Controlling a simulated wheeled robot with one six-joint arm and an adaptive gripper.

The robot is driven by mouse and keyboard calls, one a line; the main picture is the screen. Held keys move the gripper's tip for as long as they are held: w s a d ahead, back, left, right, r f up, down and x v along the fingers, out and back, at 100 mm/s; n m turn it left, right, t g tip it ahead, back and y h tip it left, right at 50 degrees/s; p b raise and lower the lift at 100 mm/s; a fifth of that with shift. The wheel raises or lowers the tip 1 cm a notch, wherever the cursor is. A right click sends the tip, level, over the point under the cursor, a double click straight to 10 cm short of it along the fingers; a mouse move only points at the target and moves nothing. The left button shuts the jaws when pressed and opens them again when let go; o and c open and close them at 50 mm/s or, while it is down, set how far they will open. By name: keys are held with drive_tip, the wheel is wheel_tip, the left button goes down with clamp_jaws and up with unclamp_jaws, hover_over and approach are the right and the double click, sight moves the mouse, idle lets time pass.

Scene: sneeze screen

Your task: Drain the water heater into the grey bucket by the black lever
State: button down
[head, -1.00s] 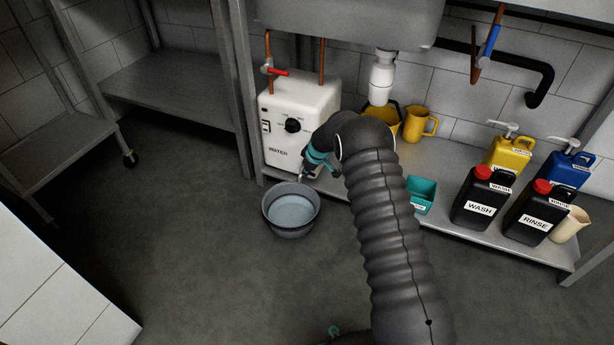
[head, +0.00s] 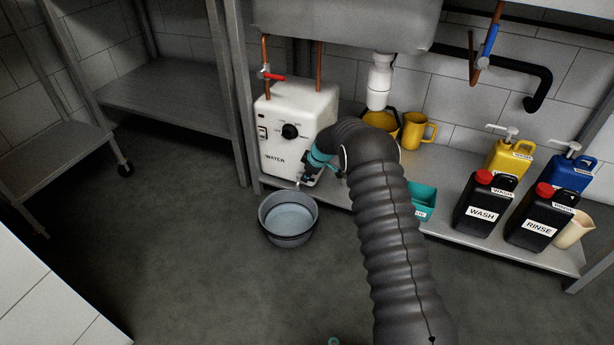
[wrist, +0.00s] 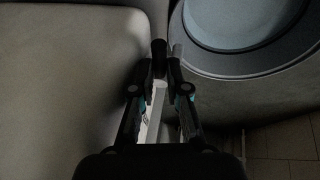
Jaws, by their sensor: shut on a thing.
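The white water heater (head: 318,105) stands on the low shelf, with a small tap spout (head: 298,183) low on its front. The grey bucket (head: 264,222) stands on the floor below the spout; a pale bluish surface shows inside it. My gripper (head: 308,175) is at the heater's lower front, partly hidden by my arm. In the wrist view my gripper (wrist: 161,72) is shut on the black lever (wrist: 158,47), whose end shows between the fingertips. The bucket's rim (wrist: 205,68) shows at the upper right there, and the heater's pale front (wrist: 65,80) at the left.
A yellow jug (head: 413,132), a teal tub (head: 424,201), and black WASH (head: 482,208) and RINSE (head: 537,218) canisters stand on the shelf to the right. A red-handled valve (head: 274,77) is on the pipe above the heater. The floor left of the bucket is clear.

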drive_tip(key=c, duration=1.2)
unclamp_jaws()
drive_tip(key=shift+r, duration=0.1)
drive_tip(key=v, duration=0.7)
drive_tip(key=shift+s+d+r, duration=0.15)
drive_tip(key=shift+s+r, duration=0.05)
drive_tip(key=shift+r, duration=0.1)
